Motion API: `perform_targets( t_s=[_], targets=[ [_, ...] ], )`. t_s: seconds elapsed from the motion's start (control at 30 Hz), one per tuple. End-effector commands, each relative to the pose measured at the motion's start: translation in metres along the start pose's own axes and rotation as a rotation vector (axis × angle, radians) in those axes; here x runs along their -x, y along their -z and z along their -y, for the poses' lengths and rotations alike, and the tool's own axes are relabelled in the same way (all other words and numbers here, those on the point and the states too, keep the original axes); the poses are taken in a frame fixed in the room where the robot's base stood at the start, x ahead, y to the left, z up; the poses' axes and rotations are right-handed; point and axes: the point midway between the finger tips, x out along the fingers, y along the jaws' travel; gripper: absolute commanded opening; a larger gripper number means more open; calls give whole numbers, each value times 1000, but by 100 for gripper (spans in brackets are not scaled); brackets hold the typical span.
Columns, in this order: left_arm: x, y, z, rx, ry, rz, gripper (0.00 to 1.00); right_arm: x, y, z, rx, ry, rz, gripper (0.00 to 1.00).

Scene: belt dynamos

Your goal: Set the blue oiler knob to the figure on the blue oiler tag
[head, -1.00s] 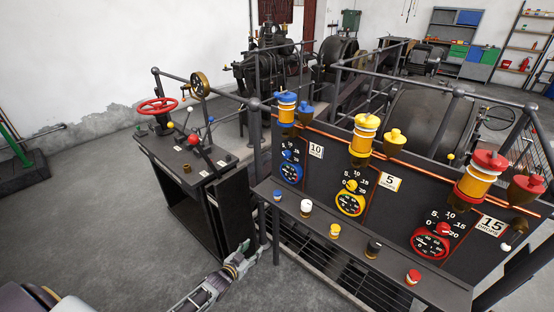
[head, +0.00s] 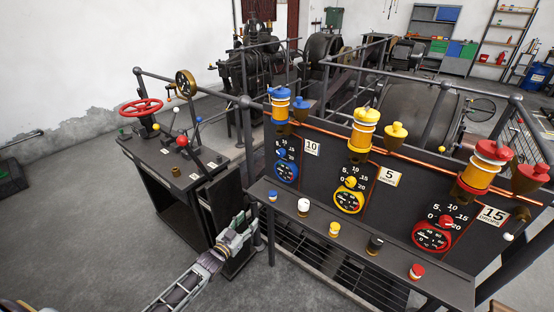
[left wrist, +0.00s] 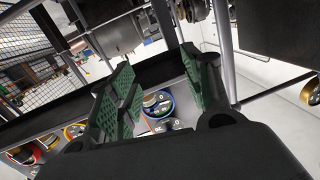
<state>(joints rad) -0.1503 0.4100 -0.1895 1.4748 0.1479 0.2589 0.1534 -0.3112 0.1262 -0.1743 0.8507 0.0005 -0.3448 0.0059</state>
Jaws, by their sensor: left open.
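The blue oiler (head: 281,104) stands at the left end of the dark panel. Its small blue knob (head: 281,153) sits in a scale marked up to 20, above a blue-ringed gauge (head: 286,172); its pointing is too small to read. The blue oiler tag (head: 312,148) beside it reads 10. My left gripper (head: 240,224) is open and empty, low and left of the panel, apart from the knob. In the left wrist view its green-padded fingers (left wrist: 165,88) stand wide apart, with the blue-ringed gauge (left wrist: 157,103) seen between them. My right gripper is not in view.
A shelf (head: 345,238) with several small jars juts out below the panel. Yellow (head: 350,181) and red (head: 446,221) knobs sit further right. A dark stand (head: 165,160) with a red handwheel (head: 141,107) is at left. A copper pipe (head: 400,155) runs along the panel top.

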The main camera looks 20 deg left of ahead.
Motion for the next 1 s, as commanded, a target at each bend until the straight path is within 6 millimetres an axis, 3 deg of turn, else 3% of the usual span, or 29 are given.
perform_targets(
  t_s=[0.17,0.37,0.7,0.83,1.0],
  targets=[
    [-6,25,-1,2,-13,-60,49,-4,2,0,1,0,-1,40],
    [-13,69,-5,5,-39,-161,49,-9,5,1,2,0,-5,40],
    [-10,178,-22,17,-122,-413,49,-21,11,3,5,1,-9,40],
    [-7,198,-27,22,-139,-457,49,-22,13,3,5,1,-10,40],
    [-6,202,-27,23,-142,-465,49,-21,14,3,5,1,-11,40]
  ],
)
